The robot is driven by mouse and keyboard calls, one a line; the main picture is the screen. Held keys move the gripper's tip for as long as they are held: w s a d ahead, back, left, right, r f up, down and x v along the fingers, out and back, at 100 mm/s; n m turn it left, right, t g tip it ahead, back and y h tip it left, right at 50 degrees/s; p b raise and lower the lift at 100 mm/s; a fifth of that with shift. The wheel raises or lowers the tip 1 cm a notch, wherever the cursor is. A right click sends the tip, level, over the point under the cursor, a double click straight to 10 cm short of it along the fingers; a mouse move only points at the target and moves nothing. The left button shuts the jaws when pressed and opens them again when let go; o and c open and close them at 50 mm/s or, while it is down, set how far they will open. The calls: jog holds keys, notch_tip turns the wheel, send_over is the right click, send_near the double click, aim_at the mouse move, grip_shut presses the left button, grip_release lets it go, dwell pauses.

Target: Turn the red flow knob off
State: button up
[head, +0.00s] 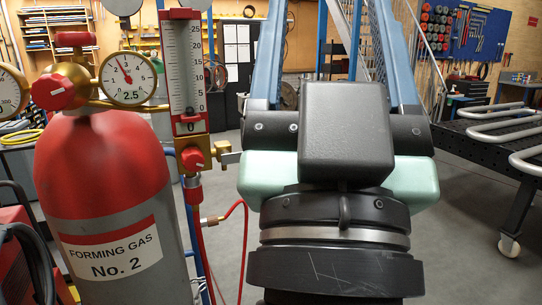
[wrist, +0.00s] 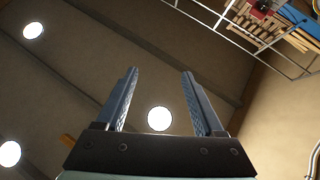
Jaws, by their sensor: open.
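The red flow knob (head: 193,158) with a white mark sits on a brass block under the clear flow tube (head: 187,70) in the head view. The tube has a scale from 0 to 25. My gripper (wrist: 159,76) is open and empty, its two blue fingers apart and pointing up and away. In the head view it stands to the right of the knob, not touching it.
A red and grey gas cylinder (head: 104,190) labelled "FORMING GAS No. 2" stands at left. Its regulator has another red knob (head: 53,92) and a round gauge (head: 127,78). A red hose (head: 244,245) hangs below the flow meter. A dark table (head: 480,150) with metal coils is at right.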

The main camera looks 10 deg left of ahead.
jog(key=w+a+f+n+g+y+p, duration=0.2)
jog(key=w+a+f+g+y+p, duration=0.3)
jog(key=f, duration=0.4)
jog(key=n+g+y+p, duration=0.1)
jog(key=g+y, duration=0.2)
jog(key=g, duration=0.3)
send_near(194, 164)
jog(key=p+x, duration=0.3)
jog(key=x, duration=0.4)
jog(key=shift+w+a+r+p, duration=0.1)
jog(key=shift+w+r+p, duration=0.1)
jog(key=shift+p, duration=0.2)
jog(key=shift+w+a+f, duration=0.15)
jog(key=shift+w+a, duration=0.25)
jog(key=shift+w, duration=0.2)
grip_shut()
